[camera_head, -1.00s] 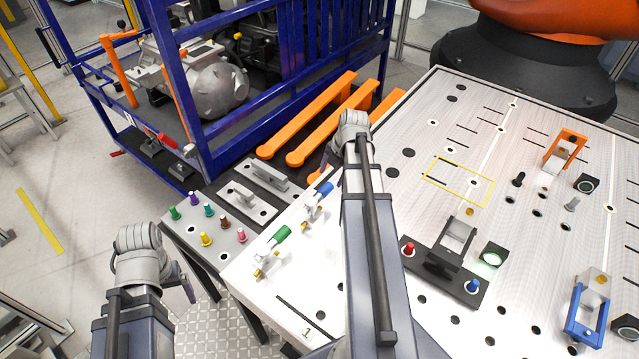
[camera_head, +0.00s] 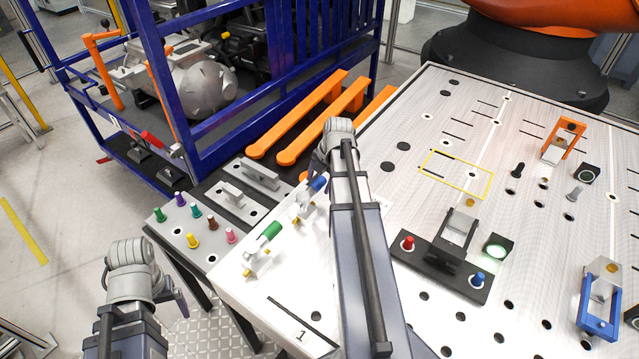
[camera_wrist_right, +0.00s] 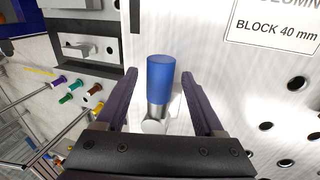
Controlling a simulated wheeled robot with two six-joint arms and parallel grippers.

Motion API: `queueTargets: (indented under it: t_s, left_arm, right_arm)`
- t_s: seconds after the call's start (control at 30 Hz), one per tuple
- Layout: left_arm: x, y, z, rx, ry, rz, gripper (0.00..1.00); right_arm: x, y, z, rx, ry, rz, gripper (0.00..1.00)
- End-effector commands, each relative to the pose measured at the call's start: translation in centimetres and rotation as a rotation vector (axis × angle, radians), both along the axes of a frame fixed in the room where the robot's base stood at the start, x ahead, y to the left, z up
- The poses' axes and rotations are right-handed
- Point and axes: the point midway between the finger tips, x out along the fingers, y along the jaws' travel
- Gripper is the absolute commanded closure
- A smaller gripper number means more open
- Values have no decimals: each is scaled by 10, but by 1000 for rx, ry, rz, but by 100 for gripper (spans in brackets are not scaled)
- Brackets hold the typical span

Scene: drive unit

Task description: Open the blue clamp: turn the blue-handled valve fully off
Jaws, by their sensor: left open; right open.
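The blue-handled valve (camera_head: 318,184) stands at the left edge of the light table, beyond a green-handled valve (camera_head: 271,231). In the right wrist view its upright blue handle (camera_wrist_right: 160,78) sits between the two open fingers of my right gripper (camera_wrist_right: 158,90), with a visible gap on each side. In the head view my right gripper (camera_head: 312,172) is at the blue valve, partly hidden by its own wrist. My left gripper (camera_head: 178,300) is open, empty and low at the left, away from the valves. A blue clamp-like frame (camera_head: 590,315) stands at the table's right.
A black base with red (camera_head: 408,243) and blue (camera_head: 478,279) buttons sits right of my right arm. A grey side panel (camera_head: 215,253) holds several coloured pegs. A blue cage (camera_head: 270,90) and orange bars (camera_head: 320,125) lie behind.

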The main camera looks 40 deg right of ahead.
Motion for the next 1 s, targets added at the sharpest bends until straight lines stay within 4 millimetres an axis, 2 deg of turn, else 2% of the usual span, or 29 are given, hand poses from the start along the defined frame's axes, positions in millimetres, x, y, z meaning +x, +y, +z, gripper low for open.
queueTargets:
  t_s: [0.07,0.67,1.0]
  left_arm:
    - [0,0,0,0,0,0,12]
    - [0,0,0,0,0,0,12]
    - [0,0,0,0,0,0,12]
  right_arm:
    - [0,0,0,0,0,0,31]
    - [0,0,0,0,0,0,99]
    - [0,0,0,0,0,0,100]
